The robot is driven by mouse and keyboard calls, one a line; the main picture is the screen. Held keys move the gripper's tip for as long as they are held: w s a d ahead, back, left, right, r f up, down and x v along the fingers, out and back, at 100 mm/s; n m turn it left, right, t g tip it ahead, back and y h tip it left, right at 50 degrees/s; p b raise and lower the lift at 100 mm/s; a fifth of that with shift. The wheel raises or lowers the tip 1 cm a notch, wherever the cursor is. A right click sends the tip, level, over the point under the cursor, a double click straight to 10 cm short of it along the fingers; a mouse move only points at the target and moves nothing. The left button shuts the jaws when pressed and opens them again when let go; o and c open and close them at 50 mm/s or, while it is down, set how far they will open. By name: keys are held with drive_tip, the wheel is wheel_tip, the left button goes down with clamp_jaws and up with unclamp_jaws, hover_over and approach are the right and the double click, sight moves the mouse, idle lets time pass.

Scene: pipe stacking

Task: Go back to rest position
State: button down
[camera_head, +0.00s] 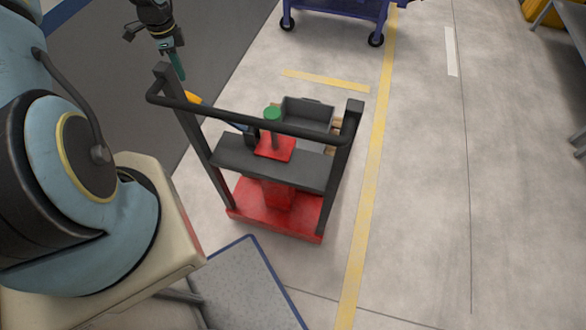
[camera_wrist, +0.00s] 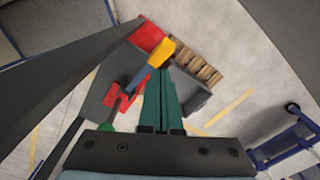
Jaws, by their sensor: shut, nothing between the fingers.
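My gripper (camera_head: 178,73) is at the upper left of the head view, left of the cart's upright post. Its two teal fingers are together and hold nothing; they also show shut in the wrist view (camera_wrist: 160,93). The cart (camera_head: 272,174) has a red base, a dark grey shelf and a dark handle frame. On its shelf stands a red piece (camera_head: 274,150) with a green-topped part (camera_head: 272,113) above it. In the wrist view the red piece (camera_wrist: 121,101), a blue part (camera_wrist: 139,76) and a yellow part (camera_wrist: 162,52) show beyond the fingers.
A grey bin (camera_head: 308,113) is behind the cart, with a wooden pallet (camera_wrist: 197,61) beside it. A blue wheeled cart (camera_head: 338,8) stands at the back. The cart's handle bar (camera_head: 240,123) lies close to my gripper.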

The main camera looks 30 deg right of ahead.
idle(0.4)
drive_tip(key=s+a+r+n+b, duration=0.1)
drive_tip(key=s+a+r+n, duration=0.3)
drive_tip(key=a+r+n, duration=0.15)
drive_tip(key=s+a+r+n+b, duration=0.1)
drive_tip(key=s+a+r+n, duration=0.35)
drive_tip(key=r, duration=0.25)
drive_tip(key=s+a+r+n+b, duration=0.1)
drive_tip(key=s+a+r+n, duration=0.1)
drive_tip(key=s+n, duration=0.3)
drive_tip(key=s+a+r+n+t+b, duration=0.1)
drive_tip(key=s+a+r+n, duration=0.2)
drive_tip(key=s+n, duration=0.2)
drive_tip(key=shift+s+r+n+t, duration=0.15)
drive_tip(key=shift+s+n+t, duration=0.1)
drive_tip(key=shift+n+t, duration=0.05)
